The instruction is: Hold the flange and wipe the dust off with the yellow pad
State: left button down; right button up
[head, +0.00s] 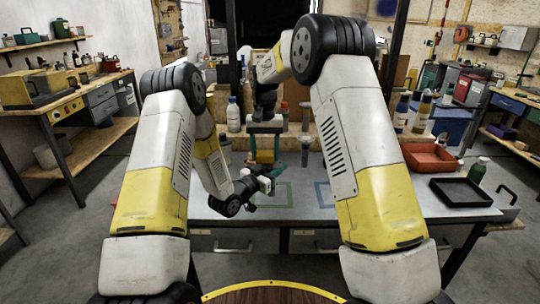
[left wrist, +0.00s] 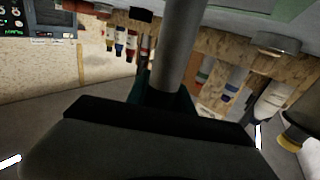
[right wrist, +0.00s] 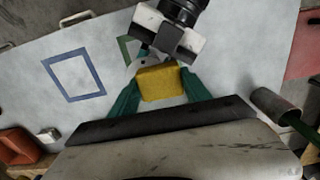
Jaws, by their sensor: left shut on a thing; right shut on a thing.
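The yellow pad (right wrist: 162,83) is between the teal fingers of my right gripper (right wrist: 155,92) in the right wrist view. In the head view that gripper (head: 265,150) points down over the table, with the pad (head: 265,157) between its fingers. My left gripper (head: 266,182) is just below and in front of it, close to the pad. In the left wrist view a smooth grey cylindrical part (left wrist: 180,45), apparently the flange, stands between my left gripper's fingers (left wrist: 165,100). The flange's face is hidden in the head view, and I cannot make out dust or whether the pad touches it.
The grey table has a green outline (head: 283,206) and a blue outline (head: 319,201) under the grippers. A wooden rack and several bottles line the back.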

jog(key=shift+r, duration=3.7)
pick_arm(q)
jog(key=c, duration=1)
grip_release()
jog(key=shift+c, duration=0.2)
